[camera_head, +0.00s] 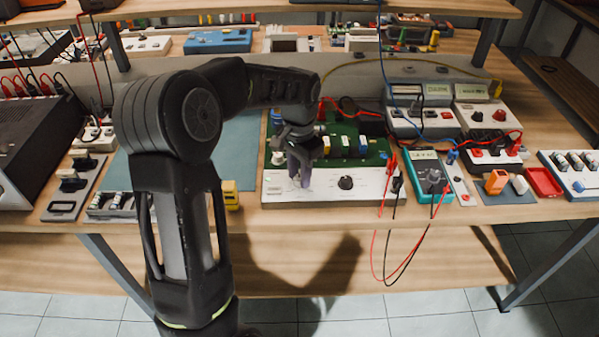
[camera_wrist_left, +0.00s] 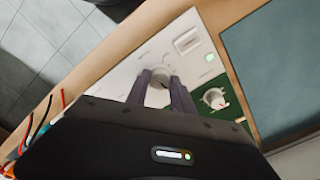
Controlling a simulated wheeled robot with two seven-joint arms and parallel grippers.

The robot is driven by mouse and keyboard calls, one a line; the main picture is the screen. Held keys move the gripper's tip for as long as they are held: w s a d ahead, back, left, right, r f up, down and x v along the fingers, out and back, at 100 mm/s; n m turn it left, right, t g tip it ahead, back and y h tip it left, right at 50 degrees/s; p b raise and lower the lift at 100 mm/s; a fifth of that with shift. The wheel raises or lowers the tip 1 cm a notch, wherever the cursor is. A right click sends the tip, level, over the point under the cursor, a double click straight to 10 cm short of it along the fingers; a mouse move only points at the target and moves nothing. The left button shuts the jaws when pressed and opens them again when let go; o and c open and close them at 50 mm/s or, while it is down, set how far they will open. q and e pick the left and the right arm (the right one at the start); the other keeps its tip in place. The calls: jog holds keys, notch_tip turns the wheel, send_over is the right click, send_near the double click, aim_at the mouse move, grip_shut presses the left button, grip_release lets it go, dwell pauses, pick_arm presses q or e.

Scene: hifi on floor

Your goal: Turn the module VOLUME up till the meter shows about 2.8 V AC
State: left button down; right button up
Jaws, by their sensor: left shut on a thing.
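The module (camera_head: 272,187) is a green circuit board with a white front panel, near the bench's front edge. My left gripper (camera_head: 300,180) reaches down onto the left part of that panel. In the left wrist view its dark fingers are shut around a pale round knob (camera_wrist_left: 161,74); its label cannot be read. A black knob (camera_head: 345,183) on the same panel stands free to the right. The teal handheld meter (camera_head: 447,195) lies right of the module, with red and black leads; its display (camera_head: 424,155) is too small to read. My right gripper is out of view.
A small yellow block (camera_head: 230,194) is left of the module beside a teal mat (camera_head: 240,150). Red and black leads (camera_head: 388,245) hang over the front edge. Bench instruments (camera_head: 420,122) stand behind the meter. An orange block (camera_head: 496,181) and a red tray (camera_head: 543,182) lie right.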

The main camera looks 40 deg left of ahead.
aim_at(299, 178)
pick_arm(q)
jog(key=c, duration=1.1)
grip_release()
jog(key=shift+r, duration=0.1)
notch_tip(299, 178, up, 8)
jog(key=shift+f, duration=0.15)
